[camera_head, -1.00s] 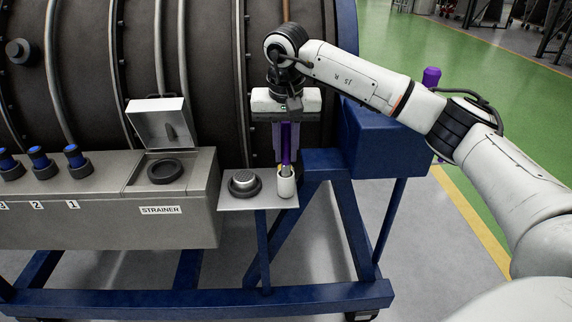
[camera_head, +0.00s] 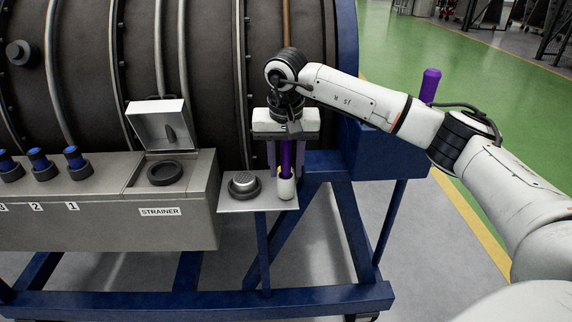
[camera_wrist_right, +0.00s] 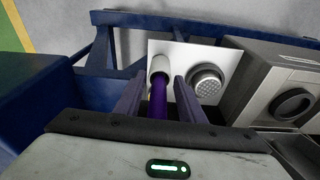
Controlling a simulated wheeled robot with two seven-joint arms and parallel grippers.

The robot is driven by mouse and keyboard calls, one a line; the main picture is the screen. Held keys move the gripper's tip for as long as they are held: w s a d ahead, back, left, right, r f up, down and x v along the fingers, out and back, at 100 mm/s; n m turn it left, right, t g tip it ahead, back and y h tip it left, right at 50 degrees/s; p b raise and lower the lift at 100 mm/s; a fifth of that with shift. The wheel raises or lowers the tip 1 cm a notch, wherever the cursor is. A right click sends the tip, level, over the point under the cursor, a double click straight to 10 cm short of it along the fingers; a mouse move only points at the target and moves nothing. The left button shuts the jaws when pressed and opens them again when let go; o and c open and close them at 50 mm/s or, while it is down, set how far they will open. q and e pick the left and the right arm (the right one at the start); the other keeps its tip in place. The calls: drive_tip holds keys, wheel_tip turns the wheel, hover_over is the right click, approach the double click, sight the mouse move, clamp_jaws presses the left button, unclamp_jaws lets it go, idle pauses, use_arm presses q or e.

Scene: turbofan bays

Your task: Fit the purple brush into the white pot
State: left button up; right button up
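The purple brush (camera_head: 286,157) stands upright with its lower end in the white pot (camera_head: 287,188), on the right part of a small grey shelf (camera_head: 240,203). In the right wrist view the purple handle (camera_wrist_right: 158,100) runs to the mouth of the white pot (camera_wrist_right: 159,66). My right gripper (camera_head: 286,172) points down over the pot, its two fingers on either side of the handle. In the wrist view, gaps show between the handle and both fingers, so the gripper is open. The brush's lower end is hidden in the pot. My left gripper is not in view.
A round metal strainer (camera_head: 244,185) sits left of the pot on the shelf. Further left is a grey box with an open lid (camera_head: 160,124) and several blue-topped plugs (camera_head: 74,157). A purple cylinder (camera_head: 431,84) shows behind my right arm. The dark engine casing (camera_head: 200,70) stands behind.

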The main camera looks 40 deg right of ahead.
wheel_tip(320, 180, up, 12)
drive_tip(key=s+a, duration=0.1)
drive_tip(key=s, duration=0.1)
drive_tip(key=s+a+f+m+g+y, duration=0.15)
drive_tip(key=a+f+y, duration=0.35)
drive_tip(key=a, duration=0.6)
drive_tip(key=s+a+f+m+g+y, duration=0.1)
drive_tip(key=s+a+f+y, duration=0.15)
drive_tip(key=a+f, duration=0.65)
drive_tip(key=s+a+r+m+t+y, duration=0.15)
drive_tip(key=a+r+m+y, duration=0.25)
drive_tip(key=a+m+y, duration=0.4)
drive_tip(key=s+a+r+m+t+y, duration=0.1)
drive_tip(key=s+a+r+m+y, duration=0.2)
drive_tip(key=a+m+y, duration=0.45)
drive_tip(key=w+d+f+m+t+h, duration=0.1)
drive_tip(key=d+f+m+t+h, duration=0.5)
drive_tip(key=m, duration=0.9)
drive_tip(key=w+d+f+m+t+h, duration=0.25)
drive_tip(key=f+m+t+h, duration=0.55)
drive_tip(key=m, duration=0.7)
drive_tip(key=s+d+f+m+g+h, duration=0.2)
drive_tip(key=s+d+f+m+g, duration=0.1)
drive_tip(key=s+f+m, duration=0.4)
drive_tip(key=s+d+f+m+g+h, duration=0.3)
drive_tip(key=s+d+f+m, duration=0.3)
drive_tip(key=s+f, duration=0.6)
drive_tip(key=shift+s+f+m+g+p, duration=0.2)
drive_tip(key=shift+f+m+g+p, duration=0.25)
drive_tip(key=shift+f+m, duration=0.45)
